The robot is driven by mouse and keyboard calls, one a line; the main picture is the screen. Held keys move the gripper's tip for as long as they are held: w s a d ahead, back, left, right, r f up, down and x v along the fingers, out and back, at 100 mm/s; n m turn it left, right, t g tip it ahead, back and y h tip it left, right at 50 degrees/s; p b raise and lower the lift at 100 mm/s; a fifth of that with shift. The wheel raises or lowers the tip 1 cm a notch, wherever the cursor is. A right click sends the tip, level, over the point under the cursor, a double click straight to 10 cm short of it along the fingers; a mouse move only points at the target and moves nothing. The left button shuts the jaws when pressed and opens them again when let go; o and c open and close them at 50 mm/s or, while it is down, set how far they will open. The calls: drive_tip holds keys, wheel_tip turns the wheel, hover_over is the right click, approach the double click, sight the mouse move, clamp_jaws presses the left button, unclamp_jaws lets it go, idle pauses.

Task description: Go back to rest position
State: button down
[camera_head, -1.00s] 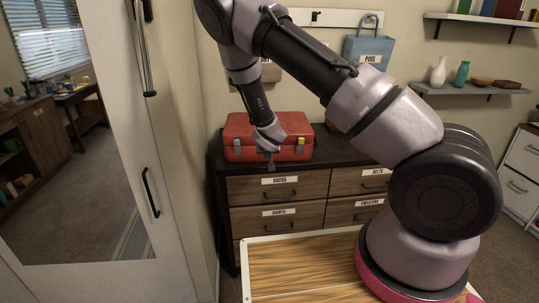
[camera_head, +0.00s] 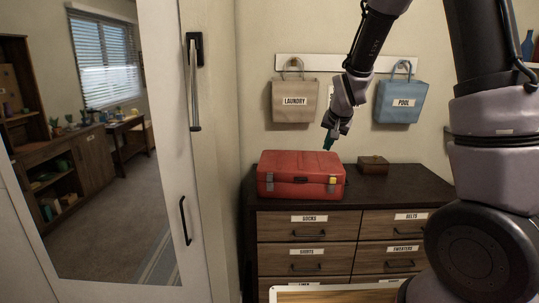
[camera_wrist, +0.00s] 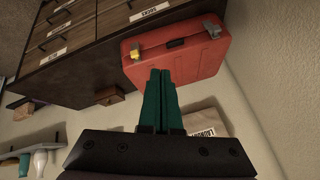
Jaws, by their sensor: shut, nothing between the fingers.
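My gripper (camera_head: 328,143) is in the air above the right part of the red toolbox, pointing down and a little left. In the wrist view its green fingers (camera_wrist: 160,75) are together with nothing between them. The closed red toolbox (camera_head: 300,176) has grey latches and one yellow latch part, and stands on the dark dresser top (camera_head: 420,188). The toolbox also shows in the wrist view (camera_wrist: 190,62), beyond the fingertips. I cannot tell the exact gap between fingertips and lid.
A small wooden box (camera_head: 373,165) stands right of the toolbox. Laundry (camera_head: 294,102) and pool (camera_head: 401,102) bags hang on the wall rack behind. A mirrored door (camera_head: 190,130) is at the left. The dresser has labelled drawers (camera_head: 307,228), shut. The dresser top's right part is clear.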

drive_tip(key=s+d+r+y, duration=0.1)
drive_tip(key=s+d+r, duration=0.1)
drive_tip(key=s+r, duration=0.5)
drive_tip(key=s+d+r+y, duration=0.1)
drive_tip(key=s+d+r, duration=0.2)
drive_tip(key=s+r, duration=0.6)
drive_tip(key=s, duration=0.5)
drive_tip(key=s+r, duration=0.2)
drive_tip(key=s, duration=0.5)
drive_tip(key=shift+s+d+r+n+h, duration=0.15)
drive_tip(key=shift+d+r+n+h, duration=0.1)
drive_tip(key=shift+r+n+h, duration=0.05)
